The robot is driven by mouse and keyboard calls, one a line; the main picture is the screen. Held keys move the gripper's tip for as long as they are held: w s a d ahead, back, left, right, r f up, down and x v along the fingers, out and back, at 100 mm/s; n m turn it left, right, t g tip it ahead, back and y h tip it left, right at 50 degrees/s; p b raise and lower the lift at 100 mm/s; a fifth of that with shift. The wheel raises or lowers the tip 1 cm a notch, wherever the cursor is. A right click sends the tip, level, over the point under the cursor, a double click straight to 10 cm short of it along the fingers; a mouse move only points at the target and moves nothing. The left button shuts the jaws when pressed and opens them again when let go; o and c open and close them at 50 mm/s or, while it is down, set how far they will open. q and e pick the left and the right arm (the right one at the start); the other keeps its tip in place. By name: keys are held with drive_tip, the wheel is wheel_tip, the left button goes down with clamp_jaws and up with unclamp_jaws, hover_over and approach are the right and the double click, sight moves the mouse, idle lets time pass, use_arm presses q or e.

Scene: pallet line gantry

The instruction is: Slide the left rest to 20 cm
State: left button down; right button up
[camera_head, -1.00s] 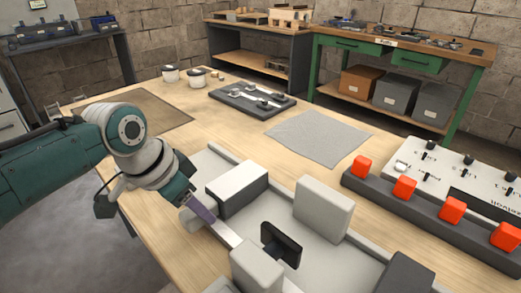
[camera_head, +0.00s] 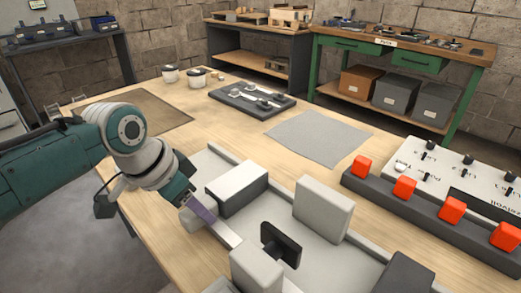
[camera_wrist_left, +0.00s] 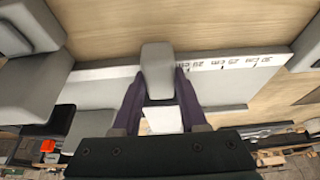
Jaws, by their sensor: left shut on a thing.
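My left gripper (camera_head: 208,217), with purple fingers, reaches down at the near left of a pale grey fixture. In the left wrist view its fingers (camera_wrist_left: 158,90) are shut on a light grey rounded knob (camera_wrist_left: 158,62). A pale block with a darker side (camera_head: 237,192), seemingly the left rest, stands just beyond the gripper; whether the knob joins it is hidden. A white scale strip (camera_wrist_left: 222,64) runs along the fixture edge. Its 20, 25 and 30 cm marks show to the right of the knob in the wrist view, 20 cm closest. My right gripper is out of view.
On the fixture stand an upright grey block (camera_head: 323,208), a dark plate (camera_head: 281,245), a near grey block (camera_head: 256,266) and a dark grey block (camera_head: 405,275). A control panel with several orange buttons (camera_head: 405,187) lies right. A grey mat (camera_head: 318,138) lies behind.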

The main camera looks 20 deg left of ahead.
use_arm(q)
drive_tip(key=shift+w+a+f, duration=0.1)
drive_tip(key=shift+a, duration=0.15)
drive_tip(key=a+b, duration=0.1)
drive_tip(key=w+a+b, duration=0.1)
drive_tip(key=a, duration=0.1)
drive_tip(key=shift+w+a, duration=0.2)
drive_tip(key=shift+c, duration=2.2)
unclamp_jaws()
drive_tip(key=p+v, duration=0.4)
drive_tip(key=v, duration=0.6)
